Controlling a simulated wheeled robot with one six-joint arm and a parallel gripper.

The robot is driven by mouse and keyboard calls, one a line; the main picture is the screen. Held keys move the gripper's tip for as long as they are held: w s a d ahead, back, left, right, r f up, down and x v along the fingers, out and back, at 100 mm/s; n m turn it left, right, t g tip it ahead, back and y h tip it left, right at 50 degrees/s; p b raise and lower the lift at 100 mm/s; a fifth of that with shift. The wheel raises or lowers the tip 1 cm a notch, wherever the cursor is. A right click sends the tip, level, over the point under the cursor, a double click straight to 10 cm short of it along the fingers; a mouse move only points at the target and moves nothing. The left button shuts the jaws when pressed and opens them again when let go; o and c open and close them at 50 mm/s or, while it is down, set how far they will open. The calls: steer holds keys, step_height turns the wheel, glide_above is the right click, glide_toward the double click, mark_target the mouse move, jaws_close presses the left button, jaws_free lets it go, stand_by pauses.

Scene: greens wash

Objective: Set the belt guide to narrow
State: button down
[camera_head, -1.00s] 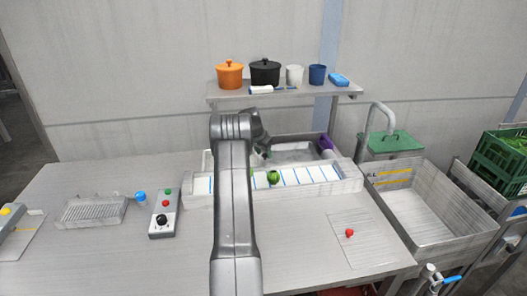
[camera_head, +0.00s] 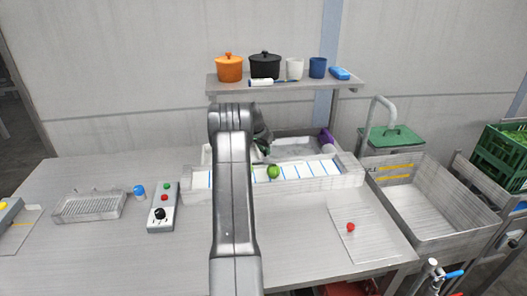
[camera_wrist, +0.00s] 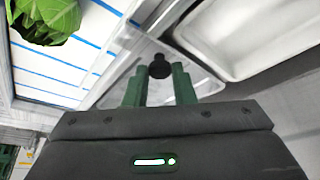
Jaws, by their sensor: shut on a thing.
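The white belt (camera_head: 312,171) with blue cross lines runs across the middle of the table in the head view. In the wrist view, a black round knob (camera_wrist: 159,65) stands at the edge between the belt and a pale basin. My gripper (camera_wrist: 159,78) has its two green fingers on either side of this knob and is shut on it. In the head view my gripper (camera_head: 262,138) is mostly hidden behind my arm. A green leafy head (camera_head: 273,172) lies on the belt; it also shows in the wrist view (camera_wrist: 45,18). The guide's setting cannot be read.
A control box (camera_head: 162,208) with red and green buttons and a black dial stands left of the belt. A shelf (camera_head: 300,84) with pots and cups is behind. A steel sink (camera_head: 430,217) is at right. A small red thing (camera_head: 351,227) lies on the right board.

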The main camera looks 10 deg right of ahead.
mark_target(268, 160)
steer(key=shift+s+f+b, duration=0.15)
steer(key=shift+s+b, duration=1.1)
steer(key=shift+s, duration=0.4)
steer(key=c, duration=1.5)
jaws_free()
steer(key=o, duration=0.3)
steer(key=shift+s, duration=0.15)
steer(key=b+v, duration=0.2)
steer(key=v, duration=1.2)
steer(key=shift+d, duration=0.1)
